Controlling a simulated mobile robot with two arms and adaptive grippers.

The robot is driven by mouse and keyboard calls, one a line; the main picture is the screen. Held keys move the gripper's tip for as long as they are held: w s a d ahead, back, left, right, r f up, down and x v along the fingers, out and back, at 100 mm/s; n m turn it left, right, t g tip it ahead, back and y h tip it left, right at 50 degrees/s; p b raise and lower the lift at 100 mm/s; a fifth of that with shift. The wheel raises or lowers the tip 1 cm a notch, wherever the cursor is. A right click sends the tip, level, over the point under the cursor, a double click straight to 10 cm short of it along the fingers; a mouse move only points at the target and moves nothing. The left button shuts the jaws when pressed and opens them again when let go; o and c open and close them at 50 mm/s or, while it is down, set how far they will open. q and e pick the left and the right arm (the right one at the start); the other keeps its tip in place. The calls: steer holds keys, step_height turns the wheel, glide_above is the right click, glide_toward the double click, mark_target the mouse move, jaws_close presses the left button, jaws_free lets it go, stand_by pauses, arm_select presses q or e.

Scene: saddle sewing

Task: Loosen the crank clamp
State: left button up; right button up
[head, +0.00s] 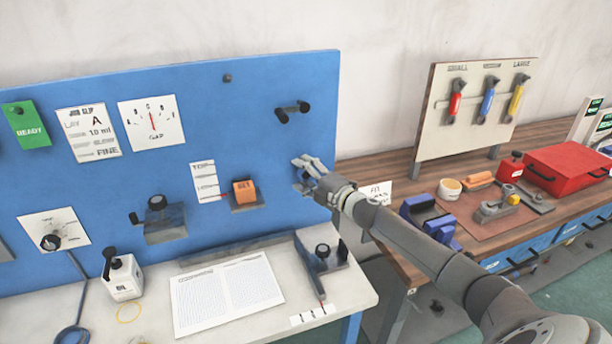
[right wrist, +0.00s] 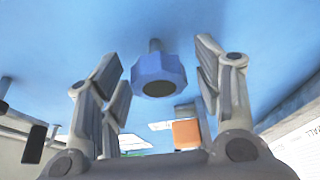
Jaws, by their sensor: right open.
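I cannot tell for sure which fixture is the crank clamp. A grey bracket with a dark knob and side handle (head: 160,215) is on the blue board (head: 230,135), left of centre. A dark bar-like handle (head: 292,110) is higher on the board. A blue faceted knob (right wrist: 160,72) on a short stem shows in the right wrist view. My right gripper (head: 303,172) is in front of the board's right part, below the bar-like handle. In the wrist view its open fingers (right wrist: 165,82) stand on both sides of the blue knob, with gaps. The left gripper is out of view.
An orange block (head: 244,191) sits on a small board shelf left of my right gripper. A grey device with a dark knob (head: 321,258) and a paper sheet (head: 226,294) are on the white bench. The wooden bench at right holds a red box (head: 570,168) and tools.

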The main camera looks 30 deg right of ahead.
steer(key=s+d, duration=0.2)
steer(key=s, duration=1)
stand_by(0.6)
